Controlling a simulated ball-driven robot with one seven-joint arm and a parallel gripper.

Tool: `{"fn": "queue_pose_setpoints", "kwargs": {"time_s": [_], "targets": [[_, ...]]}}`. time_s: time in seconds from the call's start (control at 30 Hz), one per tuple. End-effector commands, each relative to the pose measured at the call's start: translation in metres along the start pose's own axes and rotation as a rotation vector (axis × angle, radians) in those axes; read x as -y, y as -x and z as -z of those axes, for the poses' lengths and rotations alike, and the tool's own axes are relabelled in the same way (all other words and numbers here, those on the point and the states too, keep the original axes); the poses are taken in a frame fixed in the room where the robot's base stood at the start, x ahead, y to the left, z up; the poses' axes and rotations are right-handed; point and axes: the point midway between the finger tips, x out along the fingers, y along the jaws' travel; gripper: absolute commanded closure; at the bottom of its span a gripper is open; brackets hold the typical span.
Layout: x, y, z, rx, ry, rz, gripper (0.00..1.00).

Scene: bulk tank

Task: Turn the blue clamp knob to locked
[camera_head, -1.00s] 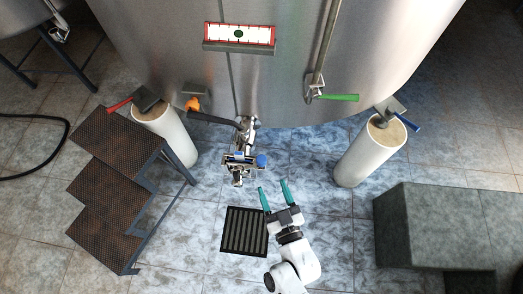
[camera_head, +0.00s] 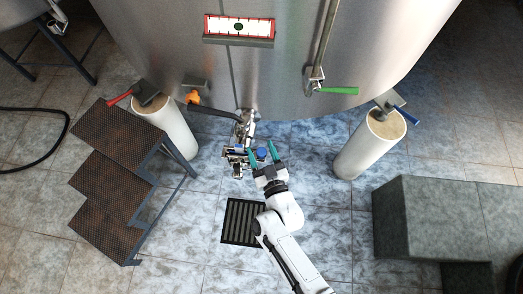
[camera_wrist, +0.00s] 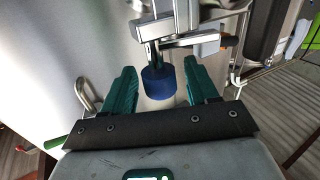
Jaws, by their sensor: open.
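The blue clamp knob (camera_head: 262,153) sits on the metal valve assembly (camera_head: 240,142) at the foot of the tank. In the wrist view the blue knob (camera_wrist: 159,82) hangs below a metal bracket, between the two teal fingers. My gripper (camera_head: 263,157) is open, with a finger on each side of the knob. In the wrist view my gripper (camera_wrist: 161,86) shows a gap on both sides of the knob, and the fingers do not appear to touch it. The knob's locked or unlocked marking cannot be made out.
The steel tank (camera_head: 300,70) fills the back. A stepped platform (camera_head: 118,165) stands at left and a grey block (camera_head: 440,225) at right. White pillars stand left (camera_head: 170,130) and right (camera_head: 368,142). A floor grate (camera_head: 236,222) lies below; the floor between the pillars is otherwise clear.

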Motion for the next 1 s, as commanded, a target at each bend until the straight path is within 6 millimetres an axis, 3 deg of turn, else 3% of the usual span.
{"fn": "queue_pose_setpoints", "kwargs": {"time_s": [0.17, 0.7, 1.0], "targets": [[0.0, 0.0, 0.0001, 0.0, 0.0, 0.0, 0.41], [-0.0003, 0.0002, 0.0002, -0.001, 0.0, -0.001, 0.92], [0.0005, -0.0011, 0.0055, -0.003, -0.004, -0.057, 0.92]]}}
